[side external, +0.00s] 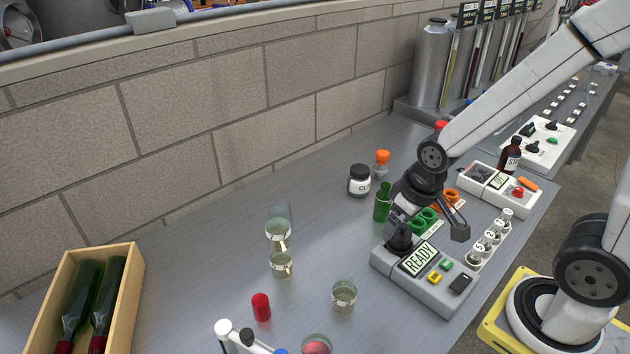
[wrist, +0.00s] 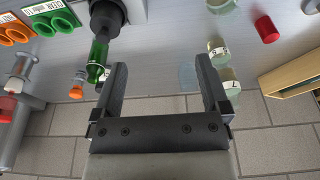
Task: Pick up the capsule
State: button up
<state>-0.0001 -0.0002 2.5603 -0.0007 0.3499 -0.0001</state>
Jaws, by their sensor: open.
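The capsule (side external: 261,307) is a small red cylinder standing upright on the grey bench, in front of the glasses in the side view. In the wrist view the capsule (wrist: 267,29) shows at the upper right, outside the space between the fingers. My gripper (side external: 428,222) is over the bench by the READY device, well to the right of the capsule in the side view. In the wrist view my gripper (wrist: 160,66) has its two dark fingers wide apart, with nothing held between them.
Glasses with pale liquid (side external: 281,264) (side external: 344,295) stand near the capsule. A green vial (side external: 382,203), a labelled jar (side external: 360,181) and the READY device (side external: 425,275) are close to my gripper. A wooden crate (side external: 128,285) holds bottles at left. A block wall (side external: 220,110) bounds the back.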

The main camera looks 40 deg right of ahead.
aim_at(266, 297)
dwell(0.7)
jog(key=w+a+f+m+g+y, duration=0.1)
jog(key=a+f+m+y, duration=0.1)
jog(key=a+m, duration=0.1)
jog(key=w+a+f+m+g+y, duration=0.1)
jog(key=a+f+m+g+y, duration=0.1)
jog(key=a+f+m+y, duration=0.1)
jog(key=w+a+f+m+g+y, duration=0.1)
jog(key=w+a+f+m+y, duration=0.1)
jog(key=a+m, duration=0.3)
jog(key=shift+a+f+y, duration=0.3)
jog(key=shift+a+f, duration=0.3)
jog(key=shift+a, duration=0.05)
jog(key=w+a+f+m+t+y, duration=0.1)
jog(key=w+a+m, duration=0.1)
jog(key=w+a+f+m+t+y, duration=0.1)
jog(key=w+a+f+m+y, duration=0.1)
jog(key=w+m, duration=0.1)
jog(key=w+a+f+m+t+y, duration=0.1)
jog(key=w+a+f+m+y, duration=0.1)
jog(key=m, duration=0.1)
jog(key=shift+w+a+f, duration=0.15)
jog(key=shift+w+f, duration=0.05)
jog(key=shift+w, duration=0.2)
jog(key=shift+w+a+f+m+t+y, duration=0.1)
jog(key=shift+w+f+m+t+y, duration=0.2)
jog(key=shift+w+m+t+y, duration=0.25)
jog(key=shift+s, duration=0.1)
jog(key=shift+a, duration=0.15)
